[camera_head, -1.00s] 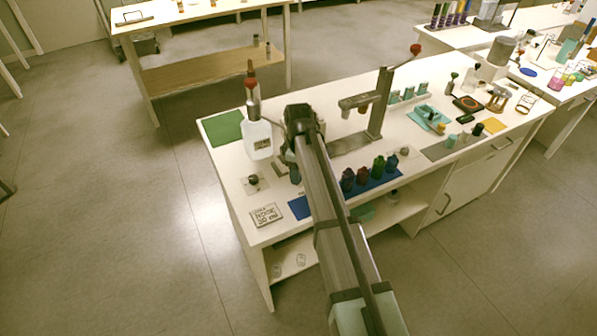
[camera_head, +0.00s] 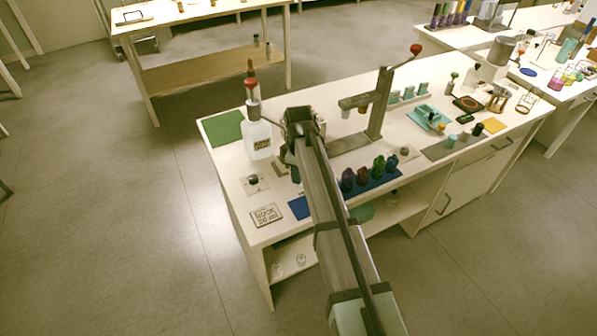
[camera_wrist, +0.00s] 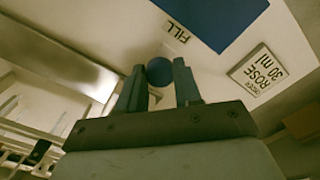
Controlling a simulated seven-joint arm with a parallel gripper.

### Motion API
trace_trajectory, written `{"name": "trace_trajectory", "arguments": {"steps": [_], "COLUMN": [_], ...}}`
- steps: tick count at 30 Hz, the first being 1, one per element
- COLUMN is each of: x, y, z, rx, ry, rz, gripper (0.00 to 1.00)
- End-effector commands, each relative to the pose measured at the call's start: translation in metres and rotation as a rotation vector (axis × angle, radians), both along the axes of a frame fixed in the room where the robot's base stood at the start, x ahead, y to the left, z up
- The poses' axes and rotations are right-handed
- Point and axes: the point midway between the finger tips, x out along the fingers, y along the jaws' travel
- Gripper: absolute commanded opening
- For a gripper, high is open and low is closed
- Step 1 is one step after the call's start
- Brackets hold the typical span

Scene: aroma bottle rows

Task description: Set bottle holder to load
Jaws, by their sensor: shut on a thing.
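In the wrist view, my gripper (camera_wrist: 160,84) is shut on a dark blue round piece (camera_wrist: 159,70), which shows between the two fingertips. I cannot tell whether it is a knob of the bottle holder or a separate thing. The word FILL (camera_wrist: 176,32) is printed on the white bench top close by, beside a blue mat (camera_wrist: 212,15). No LOAD mark is readable. The blue mat (camera_head: 299,207) lies at the bench's front edge, left of my arm.
A metal stand with a red-knobbed lever (camera_head: 380,105) rises right of my arm. Several dark coloured bottles (camera_head: 378,167) stand in a row at the front. A ROSE 30 ml card (camera_head: 266,214) lies at the front left.

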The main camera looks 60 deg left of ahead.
Motion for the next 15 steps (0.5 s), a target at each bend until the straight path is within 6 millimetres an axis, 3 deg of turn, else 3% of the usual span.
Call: {"name": "trace_trajectory", "arguments": {"steps": [11,15], "x": [0.001,0.016], "y": [0.0,0.001], "z": [0.0,0.0], "rx": [0.0,0.0], "ry": [0.0,0.0], "rz": [0.0,-0.003], "gripper": [0.0,0.0]}}
